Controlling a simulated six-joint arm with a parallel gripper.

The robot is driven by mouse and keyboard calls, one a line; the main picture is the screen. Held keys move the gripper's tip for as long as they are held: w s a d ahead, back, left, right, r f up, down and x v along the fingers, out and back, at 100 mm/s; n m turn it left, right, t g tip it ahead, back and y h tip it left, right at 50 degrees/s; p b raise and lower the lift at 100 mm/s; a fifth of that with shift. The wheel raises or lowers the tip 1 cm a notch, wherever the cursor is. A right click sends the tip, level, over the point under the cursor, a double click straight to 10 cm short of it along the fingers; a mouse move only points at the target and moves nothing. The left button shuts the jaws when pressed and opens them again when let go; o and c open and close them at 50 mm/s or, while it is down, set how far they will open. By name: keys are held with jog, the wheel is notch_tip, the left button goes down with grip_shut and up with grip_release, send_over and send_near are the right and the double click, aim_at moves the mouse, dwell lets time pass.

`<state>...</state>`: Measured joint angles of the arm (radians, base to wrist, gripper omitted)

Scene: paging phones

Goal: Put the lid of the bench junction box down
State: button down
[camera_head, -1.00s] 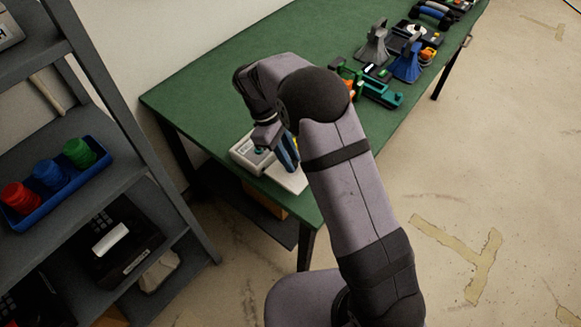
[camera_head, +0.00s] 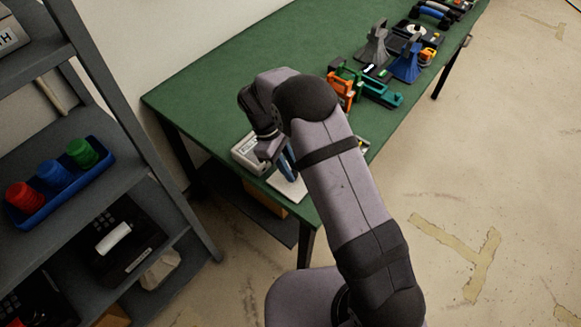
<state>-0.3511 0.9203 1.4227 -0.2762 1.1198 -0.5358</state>
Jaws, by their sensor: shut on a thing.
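The bench junction box appears to be the pale box at the near left corner of the green bench. Its grey part with a label (camera_head: 247,155) shows left of my gripper, and a flat white part (camera_head: 288,188) shows below it. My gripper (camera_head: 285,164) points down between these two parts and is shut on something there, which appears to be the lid. A narrow blue piece shows at the fingers; I cannot tell whether it is finger or lid. My arm and wrist hide much of the box, so the lid's angle is unclear.
The green bench (camera_head: 220,95) is clear behind my arm. An orange item (camera_head: 340,93), a teal device (camera_head: 383,95) and a blue stand (camera_head: 408,62) are to the right. A grey shelf with a blue tray (camera_head: 57,182) of coloured cups stands at left.

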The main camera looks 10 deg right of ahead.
jog(key=shift+f, duration=0.15)
jog(key=c, duration=1.6)
grip_release()
jog(key=shift+o, duration=0.2)
jog(key=b+v, duration=0.3)
jog(key=v, duration=0.9)
jog(key=s+d+f+m+t+y, duration=0.1)
jog(key=s+d+m+y, duration=0.1)
jog(key=s+d+m, duration=0.4)
jog(key=s+d+f+m+t+y, duration=0.1)
jog(key=s+d+m, duration=0.5)
jog(key=s, duration=1)
jog(key=shift+s+d+f+y, duration=0.15)
jog(key=shift+d+f+y, duration=0.25)
jog(key=shift+d+f, duration=0.05)
